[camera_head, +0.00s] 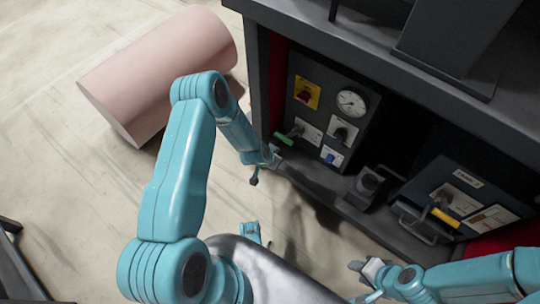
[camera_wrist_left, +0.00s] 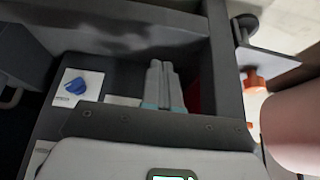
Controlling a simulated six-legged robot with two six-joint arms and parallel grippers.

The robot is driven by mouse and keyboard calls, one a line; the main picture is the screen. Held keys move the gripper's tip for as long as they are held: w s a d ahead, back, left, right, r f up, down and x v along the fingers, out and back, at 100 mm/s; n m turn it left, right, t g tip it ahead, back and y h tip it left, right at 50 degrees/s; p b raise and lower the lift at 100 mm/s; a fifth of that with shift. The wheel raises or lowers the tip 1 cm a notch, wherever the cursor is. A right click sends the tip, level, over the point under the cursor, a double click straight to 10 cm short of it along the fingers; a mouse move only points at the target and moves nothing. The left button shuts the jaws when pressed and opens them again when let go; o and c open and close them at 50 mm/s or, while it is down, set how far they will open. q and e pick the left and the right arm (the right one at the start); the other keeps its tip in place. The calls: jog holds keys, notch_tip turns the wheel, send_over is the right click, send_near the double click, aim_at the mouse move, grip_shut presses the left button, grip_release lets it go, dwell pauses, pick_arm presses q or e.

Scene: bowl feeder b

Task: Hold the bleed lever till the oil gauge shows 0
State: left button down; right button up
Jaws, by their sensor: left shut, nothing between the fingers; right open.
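The round white gauge (camera_head: 352,102) is on the dark control panel inside the cabinet; its reading is too small to tell. A green-handled lever (camera_head: 285,139) sticks out at the panel's lower left. It may be the bleed lever; I see no readable label. My left gripper (camera_head: 272,160) is just below and left of the green handle, apart from it. In the left wrist view its fingers (camera_wrist_left: 163,84) are shut and empty before the dark panel. My right gripper (camera_head: 368,271) is open at the lower right, in front of the cabinet.
A yellow-handled lever (camera_head: 445,216) is at right. A pink cylinder (camera_head: 160,72) lies left of the cabinet.

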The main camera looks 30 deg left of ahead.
jog(key=shift+a, duration=0.3)
pick_arm(q)
jog(key=shift+d, duration=0.1)
pick_arm(e)
jog(key=shift+d, duration=0.2)
dwell(0.7)
pick_arm(q)
jog(key=shift+r, duration=0.1)
notch_tip(320, 180, up, 13)
jog(key=s+p, duration=0.2)
jog(key=p, duration=0.4)
pick_arm(e)
jog(key=shift+n, duration=0.3)
jog(key=r, duration=0.5)
jog(key=shift+s+r, duration=0.35)
